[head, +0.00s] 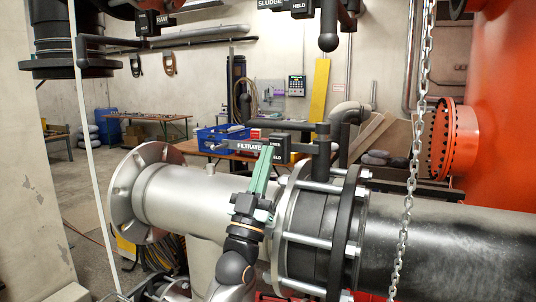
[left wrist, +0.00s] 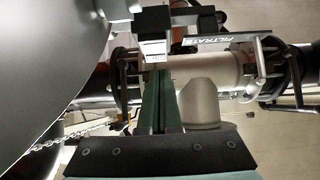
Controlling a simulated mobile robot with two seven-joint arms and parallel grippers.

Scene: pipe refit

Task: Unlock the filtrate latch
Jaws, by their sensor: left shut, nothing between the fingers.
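The filtrate latch is a dark block (head: 281,149) on the filtrate lever, with a small red part on top and small white labels, one reading HELD. The lever carries a FILTRATE plate (head: 250,147) and runs left from a black valve stem on the pipe. My left gripper (head: 267,150) has green fingers pointing up, their tips at the latch block's left side. In the left wrist view the shut fingers (left wrist: 159,75) end just below a black block with a white label (left wrist: 153,48); whether they touch it I cannot tell. The FILTRATE plate (left wrist: 207,40) shows to its right. My right gripper is out of view.
A flanged grey pipe (head: 190,195) lies behind my left arm, joined to a bolted flange (head: 298,235) and a black pipe (head: 430,240). A chain (head: 411,165) hangs at the right. A blue crate (head: 220,139) stands on a table behind.

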